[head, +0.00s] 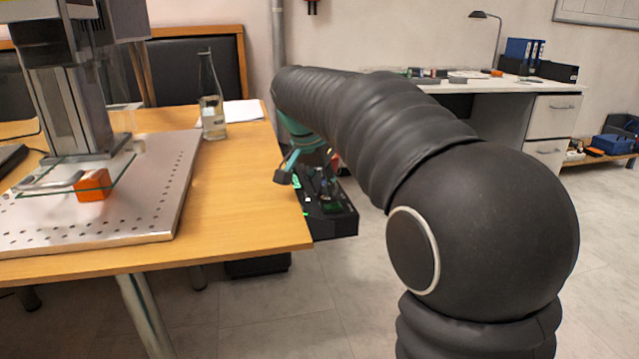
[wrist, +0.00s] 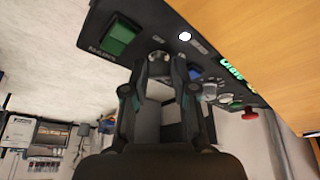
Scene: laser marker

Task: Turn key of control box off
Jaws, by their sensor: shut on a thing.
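The black control box (head: 340,222) hangs beside the right edge of the wooden table, low down in the head view. In the wrist view the control box (wrist: 88,28) fills the top, tilted across the picture. My gripper (wrist: 160,68) reaches up to its panel, with a finger on either side of the round metal key switch (wrist: 159,57). It is shut on the key there; the fingers hide most of the key, so I cannot tell its turn angle. In the head view my gripper (head: 325,182) is small and partly hidden by my arm.
A green button (wrist: 117,40), lit white lamp (wrist: 185,36), blue button (wrist: 195,72) and red knob (wrist: 249,113) sit on the panel near the fingers. The wooden table (head: 235,190) carries a metal plate (head: 150,190), an orange block (head: 92,185) and a bottle (head: 212,105).

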